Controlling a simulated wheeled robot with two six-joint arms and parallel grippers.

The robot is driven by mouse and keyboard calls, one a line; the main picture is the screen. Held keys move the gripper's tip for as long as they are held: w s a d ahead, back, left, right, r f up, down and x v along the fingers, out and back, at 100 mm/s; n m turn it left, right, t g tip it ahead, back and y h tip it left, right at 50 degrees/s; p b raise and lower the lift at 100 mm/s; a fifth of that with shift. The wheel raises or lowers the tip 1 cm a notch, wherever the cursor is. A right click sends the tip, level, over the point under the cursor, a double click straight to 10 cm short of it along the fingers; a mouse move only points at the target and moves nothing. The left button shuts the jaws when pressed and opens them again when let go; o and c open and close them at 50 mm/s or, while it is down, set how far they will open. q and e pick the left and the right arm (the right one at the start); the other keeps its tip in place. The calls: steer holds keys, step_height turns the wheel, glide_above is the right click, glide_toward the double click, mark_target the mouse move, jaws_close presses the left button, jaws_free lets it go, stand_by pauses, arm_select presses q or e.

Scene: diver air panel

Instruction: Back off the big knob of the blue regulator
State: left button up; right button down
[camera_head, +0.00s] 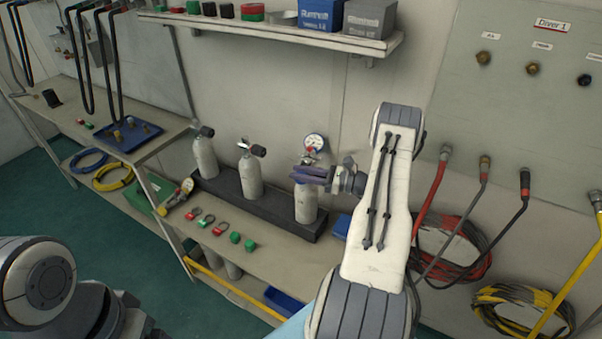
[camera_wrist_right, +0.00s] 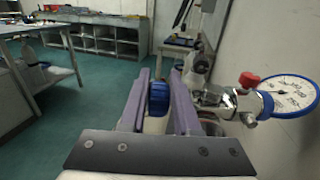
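The regulator's big blue knob (camera_wrist_right: 158,97) shows in the right wrist view between the two purple fingers of my right gripper (camera_wrist_right: 160,90). The fingers lie on either side of it and it fills the gap between them. The regulator body (camera_wrist_right: 215,97) is right of the fingers, with a small red knob (camera_wrist_right: 249,80) and a round white gauge (camera_wrist_right: 290,93). In the head view the gauge (camera_head: 314,142) shows above the rightmost grey cylinder (camera_head: 305,206). My right gripper (camera_head: 312,175) hides the blue knob there. My left gripper is out of view; only the left arm shows.
Two more cylinders (camera_head: 251,175) stand left in the black rack (camera_head: 225,192). The bench front holds red and green fittings (camera_head: 206,221) and a yellow-bodied gauge (camera_head: 180,195). A shelf (camera_head: 280,33) is above. Hoses (camera_head: 432,190) hang on the wall panel at right.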

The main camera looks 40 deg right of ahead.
steer(key=shift+w+a+r+g+h+p, duration=0.1)
steer(key=shift+g+h+p, duration=0.2)
steer(key=shift+g+p, duration=0.1)
steer(key=shift+w+a+r+g+h+p, duration=0.1)
steer(key=shift+g+h+p, duration=0.2)
steer(key=shift+g+p, duration=0.1)
steer(key=shift+w+a+f+g+h+p, duration=0.1)
steer(key=shift+f+g+h+p, duration=0.05)
steer(key=shift+g+h+p, duration=0.8)
steer(key=shift+w+f+g+h, duration=0.15)
steer(key=shift+g+h, duration=0.1)
steer(key=shift+g, duration=0.4)
steer(key=c, duration=0.8)
jaws_free()
steer(key=shift+o, duration=0.2)
steer(key=shift+f, duration=0.1)
